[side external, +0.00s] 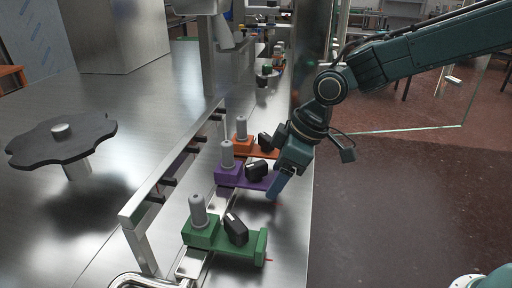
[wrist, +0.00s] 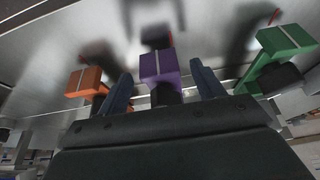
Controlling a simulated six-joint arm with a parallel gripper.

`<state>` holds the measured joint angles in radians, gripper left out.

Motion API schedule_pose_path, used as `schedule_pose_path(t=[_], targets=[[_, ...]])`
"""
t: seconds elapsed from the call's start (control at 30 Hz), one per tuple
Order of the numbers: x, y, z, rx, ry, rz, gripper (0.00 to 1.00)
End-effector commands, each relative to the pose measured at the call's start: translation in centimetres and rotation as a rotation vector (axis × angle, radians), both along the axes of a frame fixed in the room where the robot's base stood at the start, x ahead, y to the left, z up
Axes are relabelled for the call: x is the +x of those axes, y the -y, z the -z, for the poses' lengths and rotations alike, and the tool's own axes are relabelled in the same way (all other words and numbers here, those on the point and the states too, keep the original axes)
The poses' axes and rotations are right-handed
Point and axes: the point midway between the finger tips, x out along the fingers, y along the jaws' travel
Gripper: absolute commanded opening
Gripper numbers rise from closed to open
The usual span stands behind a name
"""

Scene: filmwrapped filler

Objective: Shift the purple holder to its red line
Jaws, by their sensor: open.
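The purple holder (side external: 229,174) stands on the metal bench between an orange and a green holder. It carries a grey capped cylinder (side external: 227,153) and a black block (side external: 257,170). My gripper (side external: 274,189) is at its right end, pointing down. In the wrist view the purple holder's end (wrist: 159,66) lies between my two open fingers (wrist: 163,84), with no clear contact on either side. A thin red line (wrist: 171,39) shows just beyond that end. In the side view my fingers hide part of the end.
The green holder (side external: 201,232) stands nearer the camera, the orange holder (side external: 243,145) behind. A metal rail (side external: 170,165) with dark pegs runs along their left. A dark lobed disc (side external: 62,138) stands farther left. The bench's right edge is close to my gripper.

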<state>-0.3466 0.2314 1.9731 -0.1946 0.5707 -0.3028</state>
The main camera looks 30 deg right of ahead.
Motion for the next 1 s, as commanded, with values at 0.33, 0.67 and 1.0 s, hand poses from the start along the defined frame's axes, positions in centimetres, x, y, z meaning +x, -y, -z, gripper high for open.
schedule_pose_path(t=[0.33,0.67,1.0], targets=[[0.38,-0.41,1.31,0.0,0.002,-0.001,0.67],[0.38,-0.39,1.3,0.0,0.001,-0.001,0.4],[0.07,-0.72,1.27,0.0,0.001,-0.002,0.04]])
